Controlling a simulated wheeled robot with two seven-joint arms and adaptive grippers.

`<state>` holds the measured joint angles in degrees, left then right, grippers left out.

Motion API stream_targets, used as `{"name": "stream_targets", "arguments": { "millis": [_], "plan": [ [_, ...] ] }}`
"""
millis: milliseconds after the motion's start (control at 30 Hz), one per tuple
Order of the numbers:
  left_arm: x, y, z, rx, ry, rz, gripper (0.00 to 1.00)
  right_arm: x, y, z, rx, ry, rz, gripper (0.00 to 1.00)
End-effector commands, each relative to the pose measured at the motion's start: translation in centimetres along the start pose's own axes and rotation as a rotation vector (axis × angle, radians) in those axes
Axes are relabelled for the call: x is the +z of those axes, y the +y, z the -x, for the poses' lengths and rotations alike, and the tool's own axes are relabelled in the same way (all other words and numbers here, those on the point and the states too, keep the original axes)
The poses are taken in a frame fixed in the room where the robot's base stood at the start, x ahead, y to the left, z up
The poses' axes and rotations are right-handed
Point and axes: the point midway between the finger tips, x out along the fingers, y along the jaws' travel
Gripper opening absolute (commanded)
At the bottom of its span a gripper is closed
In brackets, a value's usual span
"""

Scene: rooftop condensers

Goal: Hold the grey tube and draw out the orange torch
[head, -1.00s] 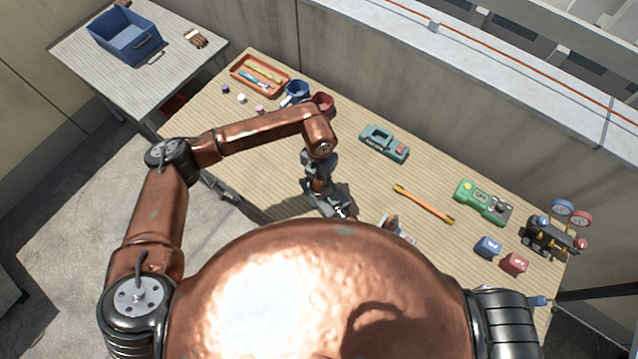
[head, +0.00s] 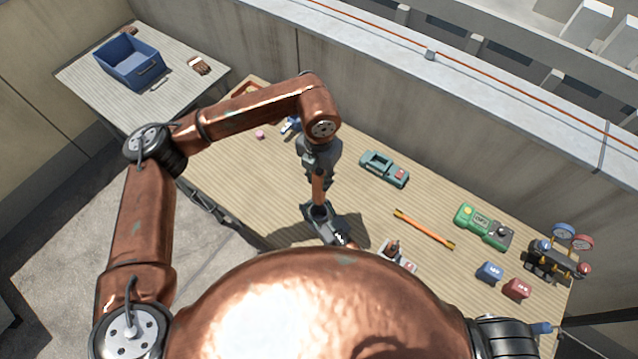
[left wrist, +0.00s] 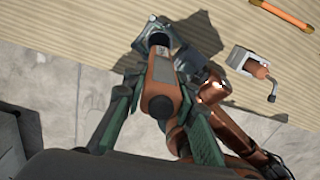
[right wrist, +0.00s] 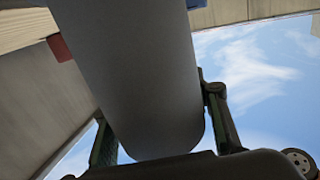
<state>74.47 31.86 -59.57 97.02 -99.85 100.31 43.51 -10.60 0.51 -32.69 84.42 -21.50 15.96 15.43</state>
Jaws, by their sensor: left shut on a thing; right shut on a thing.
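The orange torch (head: 318,187) is upright below my left gripper (head: 316,158), which is shut on its upper end. In the left wrist view the torch (left wrist: 163,78) runs between the fingers toward the dark mouth of the grey tube. The grey tube (right wrist: 135,70) fills the right wrist view, between the fingers of my right gripper (right wrist: 160,150), which is shut on it. In the head view the tube and right gripper are a small grey cluster below the torch, partly hidden by my body. I cannot tell whether the torch's lower tip is still inside the tube.
A blue bin (head: 128,65) stands on the side table. A wall runs behind.

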Motion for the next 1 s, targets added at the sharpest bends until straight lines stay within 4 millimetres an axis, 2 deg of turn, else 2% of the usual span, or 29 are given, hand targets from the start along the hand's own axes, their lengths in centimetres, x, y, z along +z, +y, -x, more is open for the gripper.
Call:
{"name": "stream_targets", "arguments": {
  "millis": [267,300,833,1000],
  "plan": [
    [0.00,0.01,0.15,0.000,0.000,0.000,0.00,0.10,0.01,0.04,0.000,-0.002,0.000,0.00],
    [0.00,0.01,0.15,0.000,0.000,0.000,0.00,0.10,0.01,0.04,0.000,-0.002,0.000,0.29],
    [0.01,0.01,0.12,0.000,0.000,0.000,0.00,0.01,0.00,0.00,0.000,0.000,0.000,0.65],
    [0.01,0.01,0.12,0.000,0.000,0.000,0.00,0.00,0.00,0.00,0.000,0.000,0.000,0.65]
  ]
}}
